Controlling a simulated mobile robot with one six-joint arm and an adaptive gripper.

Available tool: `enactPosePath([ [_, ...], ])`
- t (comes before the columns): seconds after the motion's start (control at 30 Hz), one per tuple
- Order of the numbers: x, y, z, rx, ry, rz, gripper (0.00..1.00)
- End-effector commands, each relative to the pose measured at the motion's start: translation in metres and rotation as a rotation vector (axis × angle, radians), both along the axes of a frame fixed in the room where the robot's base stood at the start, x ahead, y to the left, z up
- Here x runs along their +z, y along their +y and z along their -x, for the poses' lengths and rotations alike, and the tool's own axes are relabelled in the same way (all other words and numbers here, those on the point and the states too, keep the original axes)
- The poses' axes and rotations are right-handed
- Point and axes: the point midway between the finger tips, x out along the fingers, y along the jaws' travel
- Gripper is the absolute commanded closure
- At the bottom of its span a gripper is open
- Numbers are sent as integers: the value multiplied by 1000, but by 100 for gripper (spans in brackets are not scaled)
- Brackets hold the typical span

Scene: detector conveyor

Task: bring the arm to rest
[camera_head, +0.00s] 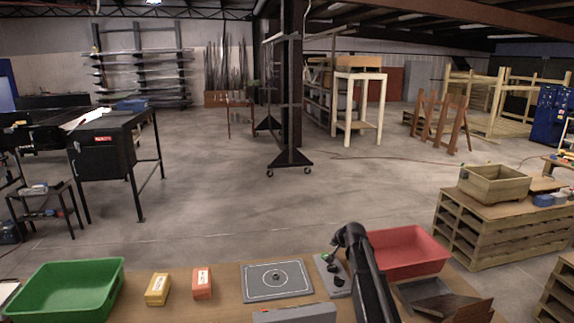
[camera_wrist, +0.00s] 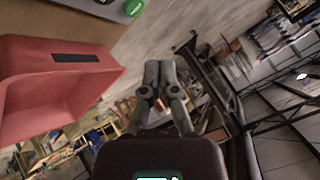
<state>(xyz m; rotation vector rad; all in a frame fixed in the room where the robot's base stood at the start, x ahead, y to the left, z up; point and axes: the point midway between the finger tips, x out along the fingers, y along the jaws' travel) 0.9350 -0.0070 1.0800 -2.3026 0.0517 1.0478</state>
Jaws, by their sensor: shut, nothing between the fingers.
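My gripper (camera_wrist: 160,68) is shut, its two grey fingers side by side with nothing between them in the wrist view. It points out over the floor, clear of the bench. In the head view my black arm rises from the bench's front edge, between the grey plate and the red bin (camera_head: 412,250); the fingers cannot be made out there. The red bin also shows large at the left of the wrist view (camera_wrist: 50,95), apart from the fingers.
The wooden bench (camera_head: 225,290) carries a green bin (camera_head: 68,288), a yellow box (camera_head: 158,289), an orange box (camera_head: 202,284), a grey plate with a circle (camera_head: 277,281) and a dark angled tray (camera_head: 437,298). A pallet stack (camera_head: 490,230) stands at the right.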

Motion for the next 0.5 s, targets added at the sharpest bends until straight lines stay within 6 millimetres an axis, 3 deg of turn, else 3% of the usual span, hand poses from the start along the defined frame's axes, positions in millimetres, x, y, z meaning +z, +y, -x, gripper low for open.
enactPosePath([
  [0.37, -11, 9, 46, 62, 71, 60, 100],
  [0.5, -17, 12, 72, 96, 114, 95, 100],
])
